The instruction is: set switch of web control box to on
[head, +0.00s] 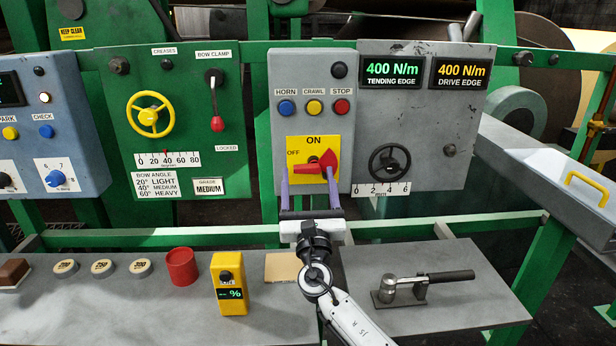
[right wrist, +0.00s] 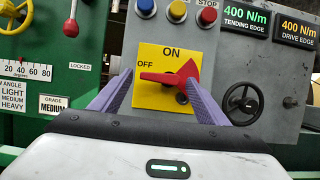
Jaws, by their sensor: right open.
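The web control box (head: 262,150) is a grey panel with a yellow switch plate marked ON at the top and OFF at the left. Its red switch handle (head: 318,165) lies nearly level, with its narrow end to the left, towards OFF. The handle also shows in the right wrist view (right wrist: 172,75). My right gripper (head: 307,178) is open in front of the switch plate, its two purple fingers on either side of the handle; it also shows in the right wrist view (right wrist: 159,82). I cannot tell whether a finger touches the handle. My left gripper is not in view.
Blue, yellow and red buttons (head: 314,107) sit above the switch. A black handwheel (head: 389,162) is to its right. A green panel (head: 190,70) with a yellow wheel stands at left. Below, a grey bench (head: 440,318) holds a red cup (head: 181,266), a yellow meter (head: 229,285) and a clamp.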

